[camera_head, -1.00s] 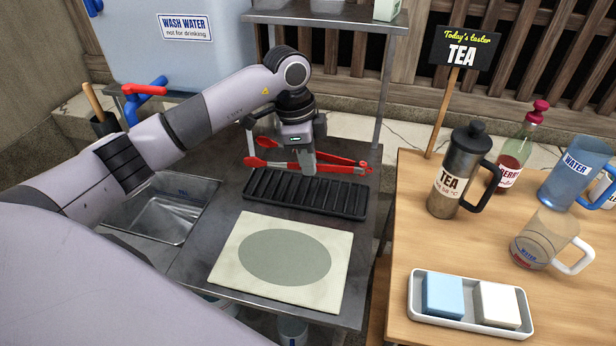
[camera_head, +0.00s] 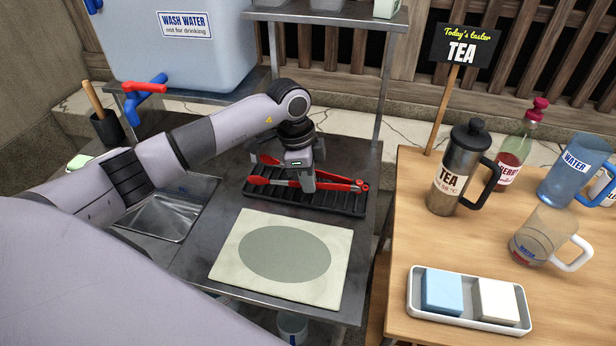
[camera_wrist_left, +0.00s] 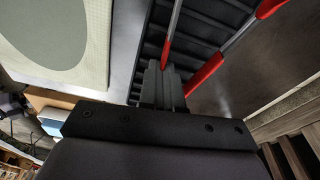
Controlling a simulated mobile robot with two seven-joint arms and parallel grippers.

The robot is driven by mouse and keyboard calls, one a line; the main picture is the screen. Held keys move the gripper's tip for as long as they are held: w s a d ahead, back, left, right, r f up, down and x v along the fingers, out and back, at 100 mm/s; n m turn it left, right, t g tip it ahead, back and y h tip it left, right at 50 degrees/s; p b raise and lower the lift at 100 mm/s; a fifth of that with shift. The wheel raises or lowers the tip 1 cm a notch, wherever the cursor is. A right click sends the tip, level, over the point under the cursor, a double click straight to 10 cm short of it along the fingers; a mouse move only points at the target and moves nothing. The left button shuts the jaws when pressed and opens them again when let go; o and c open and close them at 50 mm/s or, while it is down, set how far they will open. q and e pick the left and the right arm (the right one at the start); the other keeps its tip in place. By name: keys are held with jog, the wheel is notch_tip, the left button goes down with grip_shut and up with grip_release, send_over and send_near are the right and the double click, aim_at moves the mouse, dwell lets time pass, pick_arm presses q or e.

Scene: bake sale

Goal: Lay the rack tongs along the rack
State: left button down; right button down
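The rack tongs (camera_head: 336,184) have red and metal arms that spread toward the left, with their joined end at the right. They lie lengthwise over the black ribbed rack (camera_head: 318,201). One arm runs over the rack, and the other angles out past its far edge, as the left wrist view shows (camera_wrist_left: 208,70). My left gripper (camera_head: 307,187) points down at the tongs and appears shut on one arm; its fingers partly hide the grip. Whether the tongs touch the rack (camera_wrist_left: 200,25) is hard to tell. My right gripper is not in view.
A pale mat with a grey oval (camera_head: 236,275) lies in front of the rack. A metal sink (camera_head: 178,215) is at left. A shelf post (camera_head: 381,85) stands behind. The wooden table (camera_head: 420,245) at right holds a tea press (camera_head: 459,170) and a sponge tray (camera_head: 462,319).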

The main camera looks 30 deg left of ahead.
pick_arm(q)
jog(key=shift+f, duration=0.25)
jog(key=c, duration=1.3)
grip_release()
jog(key=shift+c, duration=0.2)
notch_tip(320, 180, up, 13)
jog(key=a+b, duration=0.1)
jog(key=a, duration=0.1)
jog(key=shift+s, duration=0.4)
